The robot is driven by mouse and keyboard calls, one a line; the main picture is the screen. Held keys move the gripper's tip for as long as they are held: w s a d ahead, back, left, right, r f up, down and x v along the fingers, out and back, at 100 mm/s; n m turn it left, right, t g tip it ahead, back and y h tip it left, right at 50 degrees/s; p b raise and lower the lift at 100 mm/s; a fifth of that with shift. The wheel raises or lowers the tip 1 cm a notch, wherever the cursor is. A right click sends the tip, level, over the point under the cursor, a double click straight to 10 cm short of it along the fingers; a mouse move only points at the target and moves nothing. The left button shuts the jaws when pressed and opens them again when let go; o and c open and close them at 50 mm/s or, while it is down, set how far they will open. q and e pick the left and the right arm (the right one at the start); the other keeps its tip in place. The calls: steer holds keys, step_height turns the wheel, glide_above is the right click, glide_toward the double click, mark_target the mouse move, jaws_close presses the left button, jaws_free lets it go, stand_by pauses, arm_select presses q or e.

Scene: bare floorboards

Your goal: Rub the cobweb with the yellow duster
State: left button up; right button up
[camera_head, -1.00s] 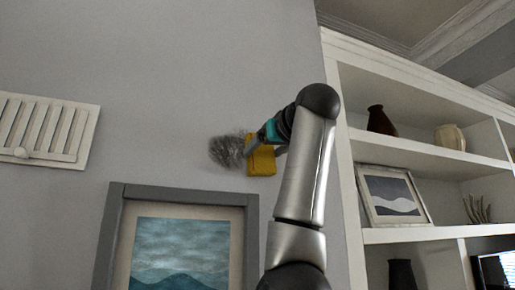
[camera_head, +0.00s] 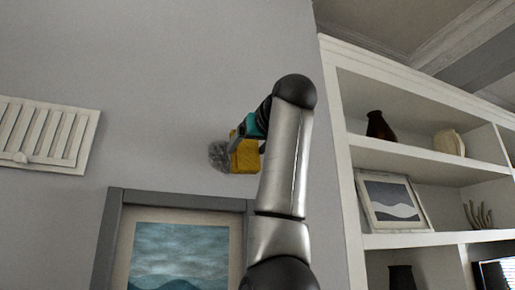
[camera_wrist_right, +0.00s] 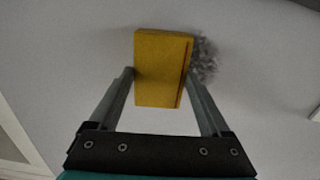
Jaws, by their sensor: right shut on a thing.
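The cobweb (camera_head: 218,156) is a grey fuzzy patch on the wall above the framed picture. The yellow duster (camera_head: 245,156) is a flat yellow block, held up at the wall over the cobweb's right part. My right gripper (camera_head: 241,140) is shut on the duster, its fingers on either side of it. In the right wrist view the duster (camera_wrist_right: 161,68) sits between the fingertips of the gripper (camera_wrist_right: 160,85), and the cobweb (camera_wrist_right: 204,60) shows beyond its right edge. I cannot tell if the duster touches the cobweb. My left gripper is not in view.
A framed landscape picture (camera_head: 118,230) hangs below the cobweb. A white slatted vent (camera_head: 45,135) is on the wall at left. White shelves (camera_head: 420,160) with vases and a framed picture stand at right. The wall above the cobweb is bare.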

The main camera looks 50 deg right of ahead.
steer(key=shift+w+a, duration=0.65)
steer(key=shift+a, duration=0.5)
steer(key=shift+w+a, duration=0.6)
steer(key=shift+a, duration=0.55)
steer(key=shift+w+a, duration=0.65)
steer(key=shift+a, duration=0.6)
steer(key=shift+r, duration=0.85)
steer(key=s+d, duration=0.5)
steer(key=d, duration=0.5)
steer(key=shift+s+d, duration=0.3)
steer(key=shift+s, duration=0.05)
steer(key=b+v, duration=0.2)
steer(key=v, duration=0.4)
